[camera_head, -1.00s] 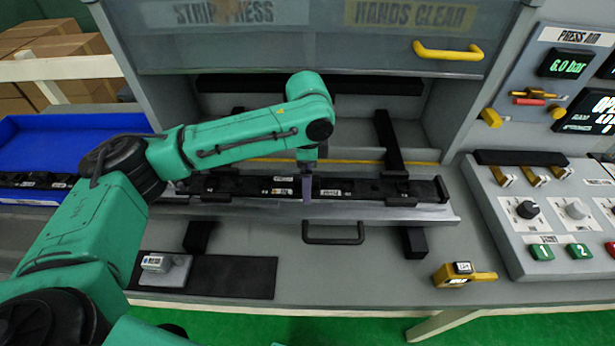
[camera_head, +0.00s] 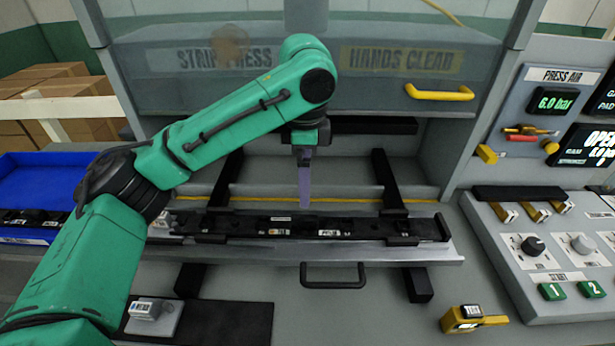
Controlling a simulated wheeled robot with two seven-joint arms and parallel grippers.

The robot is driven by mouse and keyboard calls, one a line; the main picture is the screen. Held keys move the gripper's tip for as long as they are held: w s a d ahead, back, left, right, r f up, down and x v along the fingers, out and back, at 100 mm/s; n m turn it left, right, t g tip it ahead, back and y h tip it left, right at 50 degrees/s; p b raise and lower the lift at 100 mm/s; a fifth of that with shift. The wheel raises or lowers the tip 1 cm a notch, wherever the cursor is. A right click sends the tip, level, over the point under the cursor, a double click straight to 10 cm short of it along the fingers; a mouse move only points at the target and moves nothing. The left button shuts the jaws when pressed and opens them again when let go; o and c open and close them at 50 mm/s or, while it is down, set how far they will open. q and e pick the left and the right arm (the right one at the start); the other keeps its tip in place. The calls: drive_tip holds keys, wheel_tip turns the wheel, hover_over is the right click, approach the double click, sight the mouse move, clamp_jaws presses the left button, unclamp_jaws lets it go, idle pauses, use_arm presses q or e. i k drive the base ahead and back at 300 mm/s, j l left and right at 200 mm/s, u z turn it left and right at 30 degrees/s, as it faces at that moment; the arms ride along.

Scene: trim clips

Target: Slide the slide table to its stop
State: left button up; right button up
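The slide table (camera_head: 440,258) is a grey metal plate with a long black strip fixture (camera_head: 370,228) on top and a dark handle (camera_head: 333,284) at its front. It rests on two black rails (camera_head: 391,185) that run back under the press. My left gripper (camera_head: 304,200) points down just behind the middle of the strip, its pale purple fingers seen edge-on. Whether the fingers are open or shut does not show, and no held thing is visible. My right gripper is out of view.
The raised press guard (camera_head: 300,75) hangs behind my arm, with a yellow handle (camera_head: 440,93). A blue bin (camera_head: 35,175) is at the left. A control panel (camera_head: 545,250) is at the right. A yellow device (camera_head: 470,319) and a small grey block (camera_head: 152,312) are in front.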

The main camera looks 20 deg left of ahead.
sight(209, 249)
drive_tip(key=k, duration=1.5)
